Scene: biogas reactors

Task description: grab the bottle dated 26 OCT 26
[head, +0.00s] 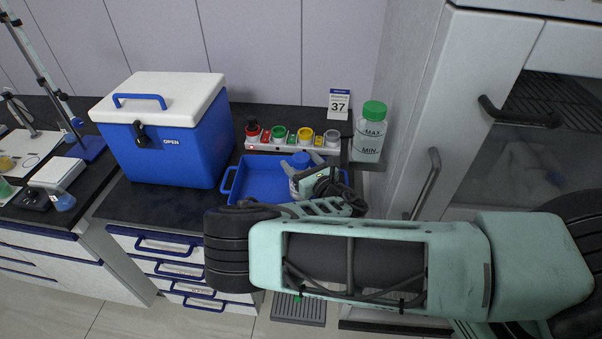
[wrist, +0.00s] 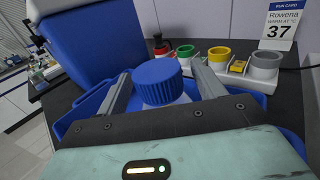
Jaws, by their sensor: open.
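A bottle with a ribbed blue cap (head: 301,160) stands in the blue tray (head: 258,188) on the dark counter. In the wrist view its blue cap (wrist: 158,80) sits between the two fingers of my gripper (wrist: 161,70). The fingers are open, one on each side, with a gap visible beside the cap. In the head view my gripper (head: 322,184) is at the bottle and covers part of it. A pale label edge shows in the head view, but no date on it is readable. The lower part of the bottle is hidden.
A blue cooler with a white lid (head: 165,125) stands left of the tray. Behind is a white rack (head: 290,143) of coloured cups. A run card reading 37 (head: 339,104) and a green-capped bottle (head: 370,132) stand to the right, near a grey cabinet (head: 480,110).

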